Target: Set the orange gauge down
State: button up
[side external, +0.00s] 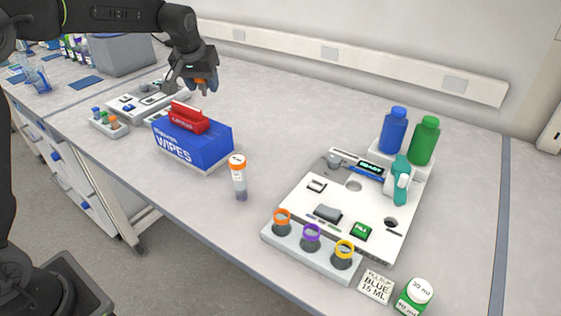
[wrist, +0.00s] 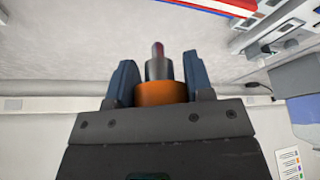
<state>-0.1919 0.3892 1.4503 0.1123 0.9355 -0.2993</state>
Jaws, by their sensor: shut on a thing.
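My gripper (side external: 201,84) is at the back left of the bench in the side view, beyond the blue wipes box. It is shut on the orange gauge (side external: 201,80), which shows as a small orange part with a dark tip pointing down. In the wrist view my gripper (wrist: 158,78) has a finger on each side of the gauge (wrist: 160,93). There the gauge has a wide orange band, a grey cylinder and a narrow dark reddish tip. The gauge appears to be held above the bench (side external: 265,105), though its exact height cannot be told.
A white-and-grey device (side external: 133,103) and small rack (side external: 108,127) stand left of my gripper. An orange-capped tube (side external: 239,178) stands mid-bench. A white station (side external: 300,200) fills the right. Bare bench lies right of my gripper.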

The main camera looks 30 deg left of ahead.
jog(key=w+d, duration=0.2)
jog(key=d, duration=0.6)
send_over(282, 158)
jog(key=s, duration=0.1)
jog(key=shift+m, duration=0.3)
jog(key=f, duration=1.2)
jog(key=shift+s+d+f, duration=0.1)
jog(key=shift+s+d, duration=0.1)
jog(key=shift+d, duration=0.05)
jog(key=shift+f, duration=2)
jog(key=shift+f, duration=0.2)
jog(key=o, duration=0.9)
jog(key=shift+r, duration=0.1)
